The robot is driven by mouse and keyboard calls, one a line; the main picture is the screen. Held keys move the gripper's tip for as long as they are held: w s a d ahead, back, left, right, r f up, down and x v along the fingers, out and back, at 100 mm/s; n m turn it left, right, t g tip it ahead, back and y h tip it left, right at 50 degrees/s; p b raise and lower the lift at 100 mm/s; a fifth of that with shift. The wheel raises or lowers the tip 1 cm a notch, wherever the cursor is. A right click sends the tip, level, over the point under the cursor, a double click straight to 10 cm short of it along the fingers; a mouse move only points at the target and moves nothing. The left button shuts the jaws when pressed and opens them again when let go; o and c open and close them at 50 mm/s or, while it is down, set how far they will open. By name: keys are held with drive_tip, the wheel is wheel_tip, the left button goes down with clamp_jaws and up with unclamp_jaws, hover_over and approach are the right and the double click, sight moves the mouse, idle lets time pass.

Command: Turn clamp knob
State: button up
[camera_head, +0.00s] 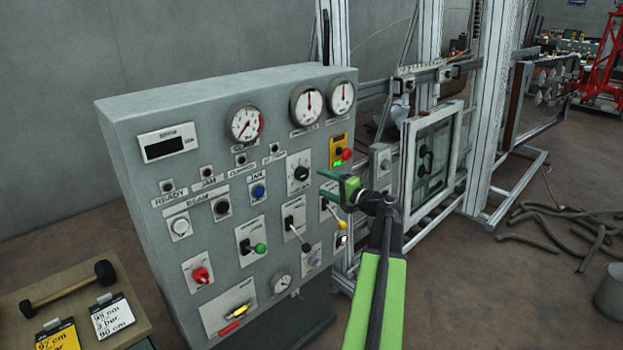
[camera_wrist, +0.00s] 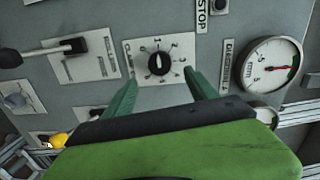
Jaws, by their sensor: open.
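The clamp knob (camera_head: 300,174) is a black round dial on a white plate with a numbered scale. It sits on the grey control panel, right of the blue button. In the wrist view the knob (camera_wrist: 158,63) lies just ahead of my green fingertips, between their lines, and its white mark points near the 1. My gripper (camera_head: 325,182) is open and empty, close to the panel and right of the knob in the head view. In the wrist view the two fingers (camera_wrist: 163,84) are spread apart. No contact with the knob shows.
The panel (camera_head: 125,115) carries dials, levers and buttons. A lever with a yellow ball (camera_head: 341,224) is below my gripper, and a red button (camera_head: 346,154) is above. A metal frame (camera_head: 432,160) stands to the right. A table with a mallet (camera_head: 65,290) is at lower left.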

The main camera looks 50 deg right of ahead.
drive_tip(key=s, duration=0.9)
drive_tip(key=shift+s+r, duration=0.15)
drive_tip(key=shift+r, duration=0.15)
drive_tip(key=shift+s+f, duration=0.1)
